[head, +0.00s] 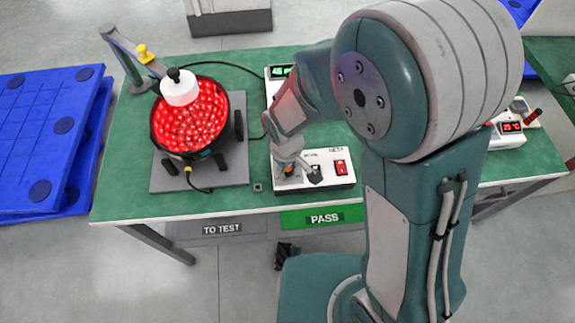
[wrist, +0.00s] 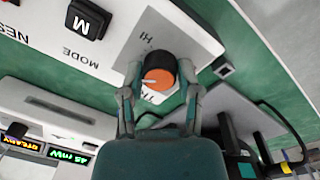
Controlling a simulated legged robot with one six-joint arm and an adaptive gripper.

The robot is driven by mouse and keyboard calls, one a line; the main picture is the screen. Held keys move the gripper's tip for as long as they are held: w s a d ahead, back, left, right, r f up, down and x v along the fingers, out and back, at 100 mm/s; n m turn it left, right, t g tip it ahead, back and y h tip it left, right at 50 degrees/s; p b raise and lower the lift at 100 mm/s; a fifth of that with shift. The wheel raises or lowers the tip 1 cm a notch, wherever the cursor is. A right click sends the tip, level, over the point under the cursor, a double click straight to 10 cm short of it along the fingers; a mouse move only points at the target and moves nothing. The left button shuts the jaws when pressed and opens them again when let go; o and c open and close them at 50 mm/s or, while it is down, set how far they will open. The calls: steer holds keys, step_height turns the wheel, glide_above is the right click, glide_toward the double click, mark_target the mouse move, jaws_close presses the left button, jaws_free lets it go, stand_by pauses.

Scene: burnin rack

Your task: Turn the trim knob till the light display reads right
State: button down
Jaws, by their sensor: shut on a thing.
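The trim knob (wrist: 160,72) has a dark body and an orange face with a white pointer line. It sits on a white control box (head: 330,181), beside a "HI" mark. My gripper (wrist: 160,92) has one finger on each side of the knob and is shut on it; in the head view my gripper (head: 289,164) hides most of the knob. A light display (wrist: 68,154) glows green with what looks like "45 mW", beside an amber readout (wrist: 20,142) that seems to say "STEADY".
A round lamp (head: 190,118) glows red on a grey plate, under a white sensor head (head: 180,90). A red switch (head: 341,167) and black mode button (wrist: 87,19) are near the knob.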

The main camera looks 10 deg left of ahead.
mark_target(288, 169)
stand_by(0.4)
steer(key=shift+c, duration=1.5)
jaws_free()
steer(key=shift+a, duration=0.1)
step_height(288, 169, up, 12)
steer(key=shift+s+a, duration=0.2)
steer(key=s+d+r+m+t, duration=0.2)
steer(key=s+d+r+m, duration=0.2)
steer(key=d+r, duration=0.3)
steer(key=s+d+r+m+t, duration=0.3)
steer(key=d+r+m, duration=0.3)
steer(key=d, duration=0.8)
steer(key=shift+s+r, duration=0.45)
